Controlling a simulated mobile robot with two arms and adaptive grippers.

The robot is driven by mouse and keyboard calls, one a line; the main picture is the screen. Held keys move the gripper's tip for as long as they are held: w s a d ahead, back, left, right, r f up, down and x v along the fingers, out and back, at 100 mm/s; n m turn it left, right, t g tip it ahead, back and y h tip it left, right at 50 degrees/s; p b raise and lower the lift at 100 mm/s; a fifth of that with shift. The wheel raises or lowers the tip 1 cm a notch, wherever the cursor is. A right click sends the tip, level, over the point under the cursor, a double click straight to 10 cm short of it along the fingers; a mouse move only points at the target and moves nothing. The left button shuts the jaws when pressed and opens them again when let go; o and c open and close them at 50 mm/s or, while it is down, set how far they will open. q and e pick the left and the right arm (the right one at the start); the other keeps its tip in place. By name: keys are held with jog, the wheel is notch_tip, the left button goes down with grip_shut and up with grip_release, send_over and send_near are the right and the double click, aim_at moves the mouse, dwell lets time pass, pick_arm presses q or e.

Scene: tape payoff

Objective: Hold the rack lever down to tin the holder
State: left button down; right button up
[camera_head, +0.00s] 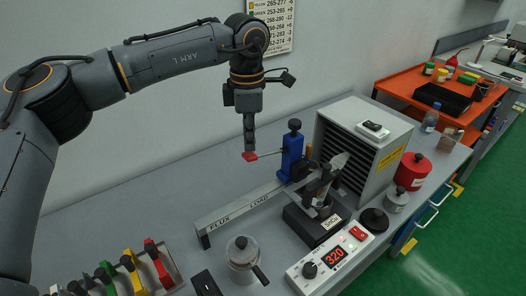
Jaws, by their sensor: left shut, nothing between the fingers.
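The rack lever is a thin rod with a red flat tip (250,156), reaching left from a blue rack stand (291,158) with a black knob on top. My left gripper (249,147) points straight down, shut and empty, with its fingertips right at the top of the red tip. They look to be touching it, but I cannot be sure. A metal holder part (324,184) sits right of the blue stand, above a black solder pot (317,223); its lower end is partly hidden. A grey rail (240,207) marked FLUX and LOAD runs left from the stand. My right gripper is not in view.
A white control box (330,258) reading 320 stands in front. The bench behind the rail is clear.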

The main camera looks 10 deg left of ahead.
aim_at(250, 155)
pick_arm(q)
jog(key=shift+f+b, duration=0.8)
jog(key=shift+f, duration=0.45)
jog(key=shift+f+b, duration=1.5)
jog(key=shift+f, duration=0.8)
jog(key=shift+s, duration=0.1)
jog(key=shift+s+f, duration=0.1)
jog(key=shift+f, duration=0.15)
jog(key=shift+r, duration=0.1)
dwell(0.8)
jog(key=shift+w+r+p, duration=0.2)
jog(key=shift+r+p, duration=0.45)
jog(key=shift+r, duration=0.25)
jog(key=shift+r+p, duration=2.35)
jog(key=shift+r, duration=1.35)
